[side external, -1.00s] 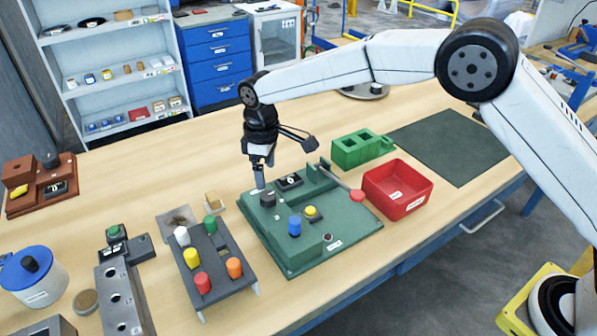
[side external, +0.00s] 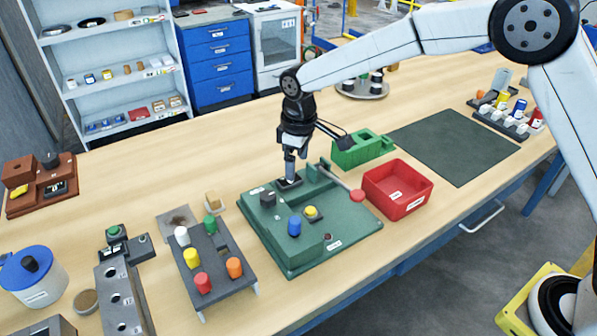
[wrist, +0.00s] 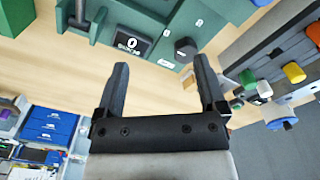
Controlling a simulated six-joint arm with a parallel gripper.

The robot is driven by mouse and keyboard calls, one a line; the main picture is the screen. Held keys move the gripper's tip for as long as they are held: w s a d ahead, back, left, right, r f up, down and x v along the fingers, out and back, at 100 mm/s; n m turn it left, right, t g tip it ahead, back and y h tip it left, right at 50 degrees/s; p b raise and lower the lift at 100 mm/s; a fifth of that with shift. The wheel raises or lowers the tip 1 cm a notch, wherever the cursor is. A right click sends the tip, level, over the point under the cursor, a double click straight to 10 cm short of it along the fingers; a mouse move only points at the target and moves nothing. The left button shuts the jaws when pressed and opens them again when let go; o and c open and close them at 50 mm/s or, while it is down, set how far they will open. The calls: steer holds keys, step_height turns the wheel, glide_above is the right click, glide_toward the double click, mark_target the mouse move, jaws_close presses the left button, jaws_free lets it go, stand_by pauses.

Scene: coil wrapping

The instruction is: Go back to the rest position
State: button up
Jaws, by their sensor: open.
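My gripper (side external: 291,168) hangs near the back edge of the green fixture board (side external: 345,236) in the side view, in front of or above its small black block with a white mark. In the wrist view my gripper (wrist: 160,80) has its two dark fingers wide apart with nothing between them. The black block (wrist: 133,43) shows beyond the fingers there. The board carries a blue cylinder (side external: 294,226), a yellow button (side external: 311,211) and a lever with a red knob (side external: 357,195). I cannot tell the exact height of the fingertips over the board.
A red bin (side external: 398,190) and a green block with openings (side external: 362,149) stand right of the board. A dark rack (side external: 219,262) with coloured pegs stands left. A dark green mat (side external: 455,146) lies bare at the right.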

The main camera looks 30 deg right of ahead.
steer(key=s+d+m, duration=0.1)
steer(key=s+d, duration=0.2)
steer(key=s+d+m, duration=0.1)
steer(key=s+d, duration=0.2)
steer(key=d, duration=0.1)
steer(key=s+d+m+t, duration=0.1)
steer(key=s+d, duration=0.2)
steer(key=shift+s+d+r+m, duration=0.2)
steer(key=shift+s+m, duration=0.2)
steer(key=s+d+f+m, duration=0.1)
steer(key=s+d, duration=0.2)
steer(key=s, duration=0.3)
steer(key=s+d+f+m+t, duration=0.1)
steer(key=s+d+m, duration=0.1)
steer(key=s, duration=0.5)
steer(key=shift+d, duration=0.5)
steer(key=shift+w, duration=0.1)
